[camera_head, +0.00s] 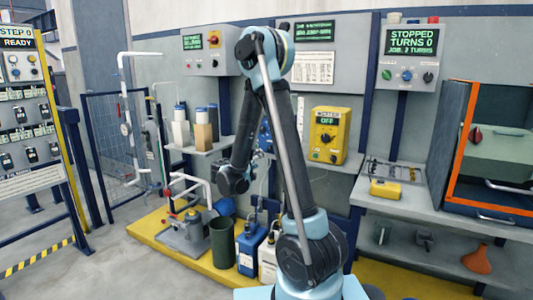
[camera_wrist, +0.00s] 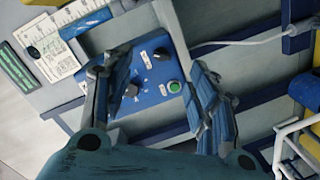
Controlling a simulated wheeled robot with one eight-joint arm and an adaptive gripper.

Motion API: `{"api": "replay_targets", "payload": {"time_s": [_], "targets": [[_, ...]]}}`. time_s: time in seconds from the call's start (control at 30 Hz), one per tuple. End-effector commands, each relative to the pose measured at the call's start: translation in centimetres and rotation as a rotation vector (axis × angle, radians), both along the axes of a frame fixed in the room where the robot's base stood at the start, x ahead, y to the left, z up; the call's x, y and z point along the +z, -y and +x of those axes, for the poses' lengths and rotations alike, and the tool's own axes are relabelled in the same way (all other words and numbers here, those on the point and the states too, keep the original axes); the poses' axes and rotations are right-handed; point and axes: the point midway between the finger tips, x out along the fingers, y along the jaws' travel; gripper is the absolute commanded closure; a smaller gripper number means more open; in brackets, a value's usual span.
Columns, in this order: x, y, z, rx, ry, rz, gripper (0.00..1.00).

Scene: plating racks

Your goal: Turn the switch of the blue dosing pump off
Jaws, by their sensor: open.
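The blue dosing pump (camera_wrist: 152,101) shows its blue front panel tilted in the wrist view. The panel has a dark knob (camera_wrist: 162,53), another dark knob (camera_wrist: 132,91) beside the left finger, and a green button (camera_wrist: 174,87). The panel labels are too small to read, so I cannot tell the switch position. My gripper (camera_wrist: 160,68) is open and empty, its two fingers on either side of the panel's controls. I cannot tell whether a finger touches a knob. In the head view the pump (camera_head: 265,136) is mostly hidden behind my arm.
A yellow box with a display reading OFF (camera_head: 328,135) is mounted right of my arm. A shelf with bottles (camera_head: 200,145) is at left. Blue and white canisters (camera_head: 250,250) stand below on the yellow platform. A pale cable (camera_wrist: 245,40) runs right of the pump.

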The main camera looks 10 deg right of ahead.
Motion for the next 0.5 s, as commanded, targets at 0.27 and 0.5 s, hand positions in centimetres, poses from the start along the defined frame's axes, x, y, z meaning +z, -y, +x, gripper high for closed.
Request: {"api": "replay_targets", "payload": {"time_s": [0.27, 0.5], "targets": [[-0.7, -3.1, 1.4, 0.048, 0.078, -0.059, 0.47], [-0.7, -2.4, 2.7, 0.049, 0.085, -0.063, 0.47]]}}
